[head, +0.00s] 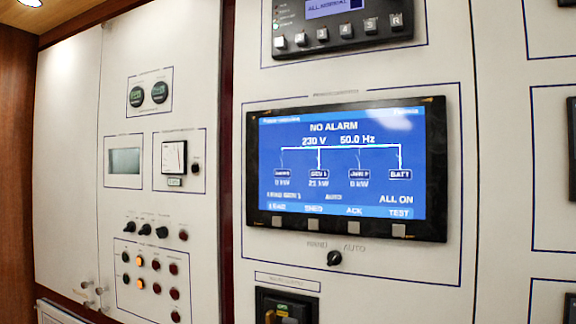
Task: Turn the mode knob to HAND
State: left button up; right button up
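The mode knob (334,258) is a small black rotary knob on the white panel, below the blue screen. The labels HAND (317,245) and AUTO (355,247) are printed above it, HAND to the left and AUTO to the right. A pale mark shows on the knob, but it is too small to tell for sure which label it points at. The screen (340,165) reads NO ALARM, 230 V, 50.0 Hz and, lower down, AUTO. Neither of my grippers is in view.
Below the knob is a black breaker unit (286,306) with an orange part. Left, another panel carries a meter (174,158), several black knobs (145,229) and lit orange buttons (140,260). A keypad unit (340,25) is above. The space before the knob looks clear.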

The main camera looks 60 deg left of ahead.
aim_at(334, 257)
jog(key=u, duration=1.5)
